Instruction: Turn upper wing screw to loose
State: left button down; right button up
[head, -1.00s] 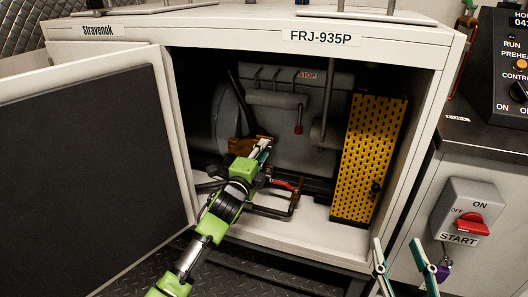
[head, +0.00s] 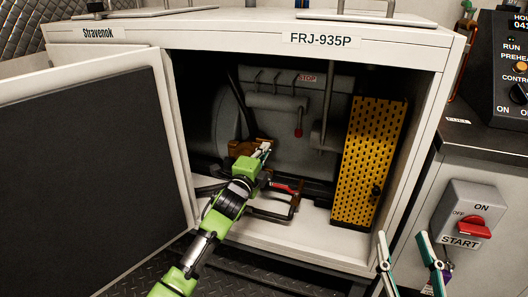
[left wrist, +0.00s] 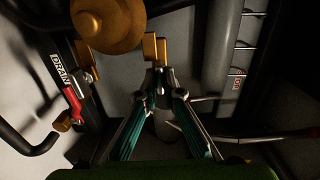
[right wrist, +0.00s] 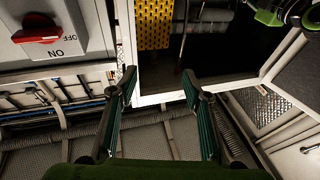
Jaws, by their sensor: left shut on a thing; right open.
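The brass wing screw (left wrist: 151,47) shows in the left wrist view as two flat upright wings beside a round brass body (left wrist: 108,22). My left gripper (left wrist: 159,76) is shut on the lower end of its wings, and the fingertips hide part of them. In the head view my left gripper (head: 263,151) reaches into the open cabinet at the brass fitting (head: 243,147); the screw itself is too small to make out there. My right gripper (head: 403,242) is open and empty outside the cabinet, at the lower right. It also shows open in the right wrist view (right wrist: 158,78).
A red-handled drain valve (left wrist: 73,103) and dark pipes lie close to my left gripper. A yellow perforated panel (head: 368,160) stands at the cabinet's right side. The open door (head: 85,180) is at left. A red START switch (head: 474,227) is near my right gripper.

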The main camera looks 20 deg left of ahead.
jog(key=s+d+f+g+h+p, duration=0.15)
jog(key=f+g, duration=0.25)
jog(key=f, duration=0.4)
jog(key=s+d+f+g+h+p, duration=0.1)
jog(key=s+f+g+p, duration=0.1)
jog(key=f+g, duration=0.35)
jog(key=s+d+f+g+h+p, duration=0.1)
jog(key=s+d+f+g+p, duration=0.2)
jog(key=s, duration=0.5)
jog(key=s+d+f+g+h+p, duration=0.1)
jog(key=s+d+f+g+p, duration=0.2)
jog(key=s+f, duration=0.35)
pick_arm(q)
jog(key=shift+f+n+p, duration=0.15)
jog(key=shift+n+p, duration=0.9)
jog(key=shift+n, duration=7.95)
pick_arm(e)
notch_tip(320, 180, down, 11)
jog(key=g, duration=0.2)
jog(key=shift+w+a+m, duration=0.4)
jog(key=shift+a, duration=0.05)
